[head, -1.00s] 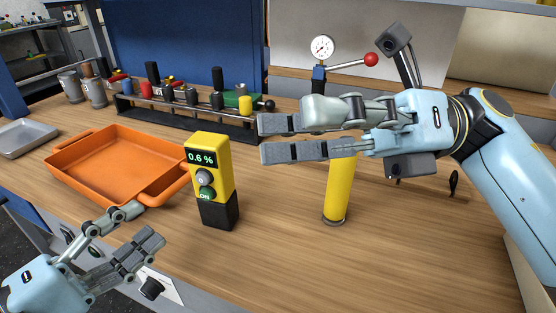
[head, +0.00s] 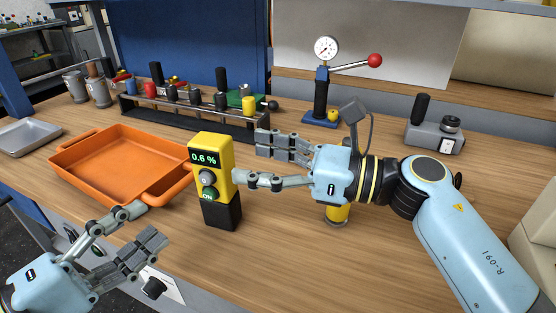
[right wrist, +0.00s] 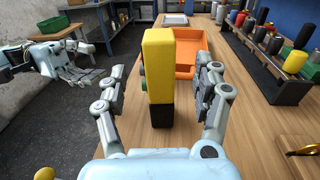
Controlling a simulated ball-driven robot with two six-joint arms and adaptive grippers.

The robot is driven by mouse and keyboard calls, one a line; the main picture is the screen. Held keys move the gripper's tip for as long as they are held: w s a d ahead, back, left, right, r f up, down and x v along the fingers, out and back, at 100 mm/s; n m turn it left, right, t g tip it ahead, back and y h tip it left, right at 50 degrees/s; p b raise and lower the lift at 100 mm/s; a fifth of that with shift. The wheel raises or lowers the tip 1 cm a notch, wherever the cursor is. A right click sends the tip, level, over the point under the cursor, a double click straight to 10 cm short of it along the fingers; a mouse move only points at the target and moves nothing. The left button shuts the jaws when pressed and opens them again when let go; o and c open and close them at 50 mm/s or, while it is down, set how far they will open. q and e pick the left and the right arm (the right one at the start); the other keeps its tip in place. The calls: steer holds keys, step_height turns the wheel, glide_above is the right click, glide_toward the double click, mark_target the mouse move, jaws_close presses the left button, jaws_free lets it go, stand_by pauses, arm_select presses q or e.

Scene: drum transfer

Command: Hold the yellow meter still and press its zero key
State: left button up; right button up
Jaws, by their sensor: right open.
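The yellow meter (head: 226,166) stands upright on its black base on the bench, its display reading 0.6 %. Below the display are a grey round key (head: 207,178) and a green ON key (head: 208,193); I cannot read a zero mark. My right gripper (head: 248,160) is open at the meter's right side. In the right wrist view the meter (right wrist: 159,70) stands upright between its spread fingers, with gaps on both sides. My left gripper (head: 149,224) is open and empty, low in front of the orange tray, left of the meter.
The orange tray (head: 72,174) lies just left of the meter. Behind is a rack (head: 185,124) with several coloured-topped pieces. A gauge press (head: 321,95) and a grey device (head: 435,137) stand at the back right. A yellow cylinder (head: 336,215) stands beneath my right gripper.

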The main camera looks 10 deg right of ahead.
mark_target(229, 154)
steer(key=x, duration=0.7)
steer(key=shift+w+a, duration=0.2)
steer(key=shift+a, duration=0.1)
steer(key=shift+c, duration=0.2)
jaws_close()
arm_select(q)
jaws_close()
stand_by(1.1)
